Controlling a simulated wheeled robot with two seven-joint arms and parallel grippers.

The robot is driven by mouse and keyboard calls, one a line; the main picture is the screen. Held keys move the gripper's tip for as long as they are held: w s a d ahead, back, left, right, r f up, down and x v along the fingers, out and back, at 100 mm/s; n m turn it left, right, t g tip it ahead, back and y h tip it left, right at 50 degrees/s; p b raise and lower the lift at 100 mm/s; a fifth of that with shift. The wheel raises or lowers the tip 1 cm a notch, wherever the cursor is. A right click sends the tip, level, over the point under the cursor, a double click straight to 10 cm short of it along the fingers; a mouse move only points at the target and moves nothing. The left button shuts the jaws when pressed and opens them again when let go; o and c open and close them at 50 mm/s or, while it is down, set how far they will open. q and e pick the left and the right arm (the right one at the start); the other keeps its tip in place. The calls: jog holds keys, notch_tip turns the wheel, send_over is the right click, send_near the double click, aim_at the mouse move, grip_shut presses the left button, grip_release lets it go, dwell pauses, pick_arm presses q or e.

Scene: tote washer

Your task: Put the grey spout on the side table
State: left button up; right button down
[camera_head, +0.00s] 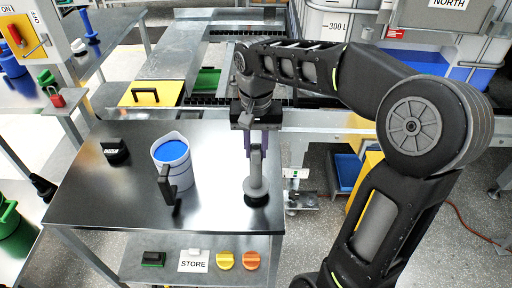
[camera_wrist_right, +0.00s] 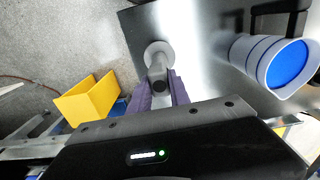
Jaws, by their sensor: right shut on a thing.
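The grey spout (camera_head: 256,180) is upright at the right edge of the steel side table (camera_head: 110,195), its round flange at the bottom. My right gripper (camera_head: 253,143) is above it, pointing down, shut on its upper part. In the right wrist view the spout (camera_wrist_right: 157,62) shows between the purple fingers of my right gripper (camera_wrist_right: 160,92). The flange looks to be on or just over the tabletop; I cannot tell whether it touches. My left gripper is not in view.
A white jug (camera_head: 178,165) with blue contents stands left of the spout, its black handle toward the front. A small black object (camera_head: 115,151) lies at the table's back left. A lower shelf (camera_head: 150,272) holds a STORE label and yellow and orange caps. A conveyor runs behind.

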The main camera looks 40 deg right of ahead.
jog(key=shift+f, duration=0.25)
jog(key=c, duration=1.2)
grip_release()
jog(key=shift+r, duration=0.1)
notch_tip(320, 180, up, 6)
jog(key=shift+r, duration=0.15)
notch_tip(320, 180, up, 6)
jog(key=p, duration=0.5)
jog(key=shift+f, duration=0.2)
